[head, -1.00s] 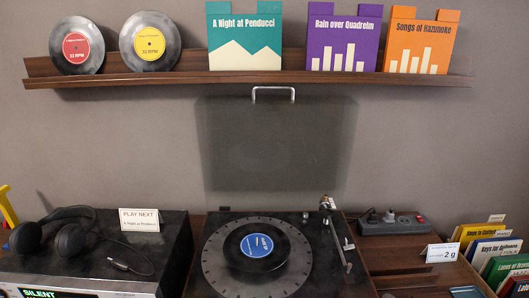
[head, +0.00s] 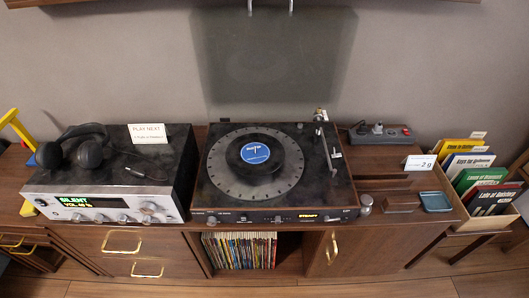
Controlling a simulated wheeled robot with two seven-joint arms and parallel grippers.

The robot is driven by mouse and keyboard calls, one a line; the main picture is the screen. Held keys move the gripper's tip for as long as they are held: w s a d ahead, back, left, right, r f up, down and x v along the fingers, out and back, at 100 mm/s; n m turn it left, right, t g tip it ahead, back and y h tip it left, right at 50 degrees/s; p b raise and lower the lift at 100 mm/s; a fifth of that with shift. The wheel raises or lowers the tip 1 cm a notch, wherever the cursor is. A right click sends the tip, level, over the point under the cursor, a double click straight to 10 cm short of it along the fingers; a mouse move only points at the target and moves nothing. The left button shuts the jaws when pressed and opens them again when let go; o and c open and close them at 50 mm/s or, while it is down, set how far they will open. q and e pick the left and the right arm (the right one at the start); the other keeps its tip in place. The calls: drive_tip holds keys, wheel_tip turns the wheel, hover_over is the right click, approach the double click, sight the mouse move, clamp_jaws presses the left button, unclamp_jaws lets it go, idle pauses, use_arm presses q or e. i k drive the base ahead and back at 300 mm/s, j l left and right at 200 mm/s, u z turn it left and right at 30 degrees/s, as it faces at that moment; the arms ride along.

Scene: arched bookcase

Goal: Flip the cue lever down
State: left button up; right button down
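The turntable (head: 212,196) sits in the middle of the cabinet top with its clear lid (head: 270,60) raised behind it. A black record with a blue label (head: 255,153) lies on the platter. The tonearm (head: 326,145) runs along the right of the platter, apart from the record. A small pale piece (head: 336,155) beside the tonearm may be the cue lever; it is too small to tell whether it is up or down. Neither of my grippers is in view.
Left of the turntable stand an amplifier (head: 110,204) reading SILENT, headphones (head: 88,153) and a PLAY NEXT card (head: 147,133). To the right are a power strip (head: 380,134), a 2 g card (head: 420,162), a blue tray (head: 435,202) and a record crate (head: 485,222). A shelf edge hangs above.

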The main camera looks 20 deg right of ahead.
sight(326, 218)
drive_tip(key=z, duration=1.3)
